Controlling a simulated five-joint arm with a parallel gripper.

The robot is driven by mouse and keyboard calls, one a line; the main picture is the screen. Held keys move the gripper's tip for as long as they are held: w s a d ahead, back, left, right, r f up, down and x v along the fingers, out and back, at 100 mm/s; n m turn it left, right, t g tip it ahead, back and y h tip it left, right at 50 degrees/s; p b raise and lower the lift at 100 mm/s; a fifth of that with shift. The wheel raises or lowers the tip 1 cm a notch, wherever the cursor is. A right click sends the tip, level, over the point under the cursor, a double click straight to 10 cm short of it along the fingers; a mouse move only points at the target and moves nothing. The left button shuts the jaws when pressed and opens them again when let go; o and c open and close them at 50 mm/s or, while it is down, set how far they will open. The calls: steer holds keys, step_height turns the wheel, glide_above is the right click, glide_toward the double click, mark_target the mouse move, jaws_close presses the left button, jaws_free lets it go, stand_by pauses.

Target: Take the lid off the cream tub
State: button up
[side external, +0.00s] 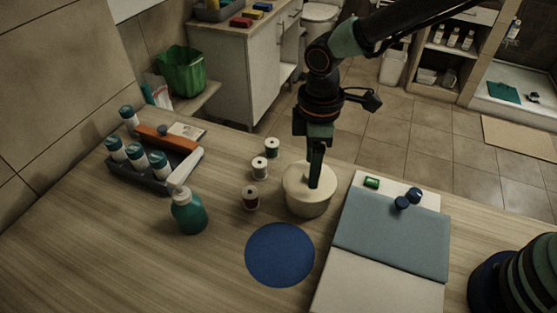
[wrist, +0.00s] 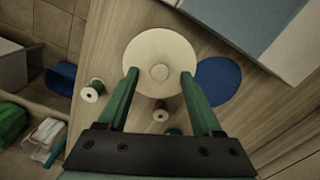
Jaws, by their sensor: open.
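The cream tub (side external: 308,205) stands upright on the wooden table, with its pale lid (side external: 296,178) on top. In the wrist view the round lid (wrist: 160,50) shows from above, with a small round knob (wrist: 159,72) at its middle. My gripper (side external: 315,182) points down over the lid in the side view and hides part of it and the knob. In the wrist view my gripper (wrist: 159,73) has its green fingers apart, one on each side of the knob, with a gap to it on both sides.
A blue round mat (side external: 280,255) lies in front of the tub. Several thread spools (side external: 259,168) stand to its left. A green pump bottle (side external: 188,211) and a tray of bottles (side external: 150,175) are farther left. A board with a blue-grey cloth (side external: 390,238) lies to the right.

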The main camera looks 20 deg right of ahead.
steer(key=shift+f, duration=0.8)
jaws_close()
steer(key=shift+r, duration=0.1)
step_height(320, 180, up, 19)
steer(key=s+d+f+m, duration=0.1)
steer(key=d+f+m, duration=0.3)
steer(key=d+m, duration=0.55)
steer(key=s+d+f+m, duration=0.1)
steer(key=d+f+m, duration=0.3)
steer(key=d, duration=1.1)
steer(key=a+r+n, duration=0.3)
steer(key=a+n, duration=0.1)
steer(key=a, duration=0.4)
steer(key=w+a+r+n, duration=0.1)
steer(key=a+r+n, duration=0.2)
steer(key=a+n, duration=0.2)
steer(key=w+a+r+n, duration=0.1)
steer(key=a+n, duration=0.3)
steer(key=a, duration=0.7)
steer(key=shift+a+r, duration=0.25)
steer(key=shift+r, duration=0.65)
